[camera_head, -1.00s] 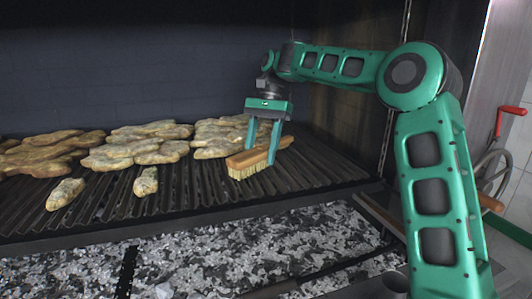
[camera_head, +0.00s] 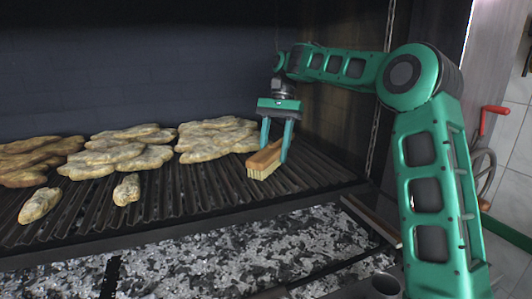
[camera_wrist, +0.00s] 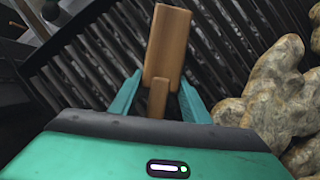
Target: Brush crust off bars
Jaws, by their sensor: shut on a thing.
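My gripper (camera_head: 276,140) is shut on a wooden brush (camera_head: 265,158) with pale bristles pointing down. The brush is at the right part of the grill bars (camera_head: 207,190), just right of the rightmost crust heap; I cannot tell whether the bristles touch the bars. In the wrist view the brush's wooden back (camera_wrist: 167,45) lies between the two fingers. Lumpy tan crust lies on the bars in a left heap (camera_head: 32,160), a middle heap (camera_head: 118,152) and a right heap (camera_head: 215,138). Two small crust pieces, one (camera_head: 40,205) and another (camera_head: 127,189), lie nearer the front edge.
A bed of grey ash and coals (camera_head: 220,250) lies below the front of the grill. A dark back wall (camera_head: 130,70) stands behind the bars. A chain (camera_head: 388,40) hangs at the right, and a crank wheel with a red handle (camera_head: 494,110) is beyond it. The front right bars are bare.

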